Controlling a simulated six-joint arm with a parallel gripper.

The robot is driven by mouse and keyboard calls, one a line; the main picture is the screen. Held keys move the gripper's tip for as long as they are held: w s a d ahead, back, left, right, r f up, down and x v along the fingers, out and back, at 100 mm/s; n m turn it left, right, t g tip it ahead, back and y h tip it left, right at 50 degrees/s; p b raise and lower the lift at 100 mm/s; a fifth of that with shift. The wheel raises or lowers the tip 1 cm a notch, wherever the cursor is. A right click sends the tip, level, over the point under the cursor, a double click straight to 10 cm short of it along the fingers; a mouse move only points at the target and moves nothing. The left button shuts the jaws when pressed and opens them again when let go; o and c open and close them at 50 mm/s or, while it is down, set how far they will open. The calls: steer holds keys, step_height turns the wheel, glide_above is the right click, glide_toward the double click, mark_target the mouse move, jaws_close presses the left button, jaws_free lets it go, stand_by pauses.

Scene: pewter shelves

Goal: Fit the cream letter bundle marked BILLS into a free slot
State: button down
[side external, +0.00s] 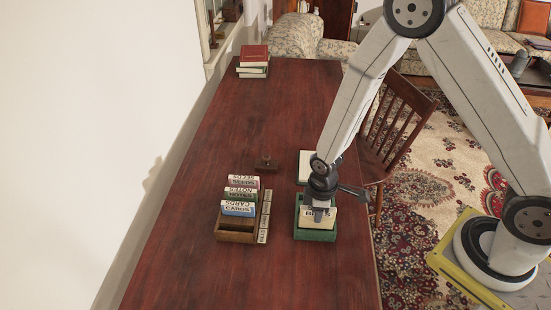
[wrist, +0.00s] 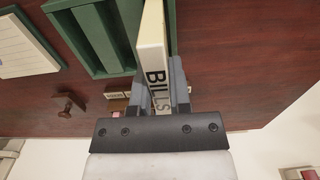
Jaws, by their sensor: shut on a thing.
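My gripper (side external: 320,200) is shut on the cream letter bundle marked BILLS (side external: 308,214), which it holds upright. The wrist view shows the bundle (wrist: 152,50) between the fingers (wrist: 160,92). The bundle is at the green slotted holder (side external: 315,236); I cannot tell whether its lower edge is inside or just above it. In the wrist view the holder (wrist: 87,40) shows empty slots left of the bundle. A wooden rack (side external: 235,236) to the left holds bundles marked SEEDS (side external: 243,181), NOTES (side external: 241,192) and CARDS (side external: 238,208); its front slot looks empty.
A labelled strip (side external: 264,222) runs along the rack's right side. A dark stamp-like object (side external: 266,163) stands behind the rack. A pale pad (side external: 304,160) lies behind the green holder. Books (side external: 254,60) are stacked at the far end. The tabletop (side external: 200,270) is otherwise clear.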

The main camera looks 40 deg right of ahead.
mark_target(315, 226)
steer(key=shift+f, duration=1.6)
steer(key=shift+f, duration=0.1)
steer(key=c, duration=0.6)
jaws_free()
steer(key=shift+r, duration=6.1)
